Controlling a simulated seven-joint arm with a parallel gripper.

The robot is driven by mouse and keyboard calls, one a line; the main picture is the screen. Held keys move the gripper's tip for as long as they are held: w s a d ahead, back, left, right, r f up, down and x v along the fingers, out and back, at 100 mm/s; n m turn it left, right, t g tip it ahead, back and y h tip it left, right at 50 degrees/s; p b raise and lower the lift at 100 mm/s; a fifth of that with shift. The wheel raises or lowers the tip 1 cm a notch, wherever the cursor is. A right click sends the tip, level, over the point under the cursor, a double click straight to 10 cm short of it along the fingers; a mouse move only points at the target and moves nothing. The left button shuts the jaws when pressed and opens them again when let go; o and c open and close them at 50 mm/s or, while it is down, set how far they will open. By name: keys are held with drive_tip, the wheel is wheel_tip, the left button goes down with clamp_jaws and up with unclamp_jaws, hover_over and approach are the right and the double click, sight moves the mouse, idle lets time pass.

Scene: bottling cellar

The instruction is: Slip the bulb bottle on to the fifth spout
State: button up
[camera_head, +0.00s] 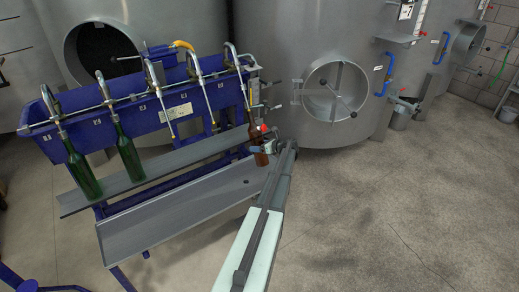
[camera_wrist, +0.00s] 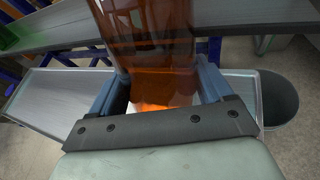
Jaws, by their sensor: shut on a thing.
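The bulb bottle, of amber-brown glass, shows in the head view (camera_head: 255,134) below the right end of the filler. It fills the upper middle of the wrist view (camera_wrist: 145,40). My gripper (camera_wrist: 158,88) is shut on it, one finger on each side; it also shows in the head view (camera_head: 262,148). The fifth spout (camera_head: 245,95) is the rightmost, a thin tube hanging from a curved pipe. Its lower end meets the bottle's mouth in the picture; I cannot tell whether it is inside the neck. The bottle leans slightly.
Green bottles hang on the first spout (camera_head: 82,172) and second spout (camera_head: 129,155). The third spout (camera_head: 165,112) and fourth spout (camera_head: 207,100) are bare. A grey shelf (camera_head: 185,155) and a lower tray (camera_head: 170,212) run below. Steel tanks (camera_head: 300,35) stand behind.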

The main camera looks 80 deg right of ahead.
sight(251, 114)
drive_tip(key=shift+w+d+r, duration=0.85)
drive_tip(key=shift+r, duration=1.8)
drive_tip(key=shift+w+d+r, duration=0.9)
drive_tip(key=shift+r, duration=1.75)
drive_tip(key=shift+w+d+r, duration=0.85)
drive_tip(key=shift+r, duration=1.8)
drive_tip(key=w+d+f+t+h, duration=0.1)
drive_tip(key=w+d+f+t, duration=0.1)
drive_tip(key=w+d+f, duration=0.1)
drive_tip(key=shift+w+d+f+n+t, duration=0.4)
drive_tip(key=shift+w+d, duration=0.25)
drive_tip(key=shift+a+f, duration=0.1)
drive_tip(key=shift+f, duration=0.85)
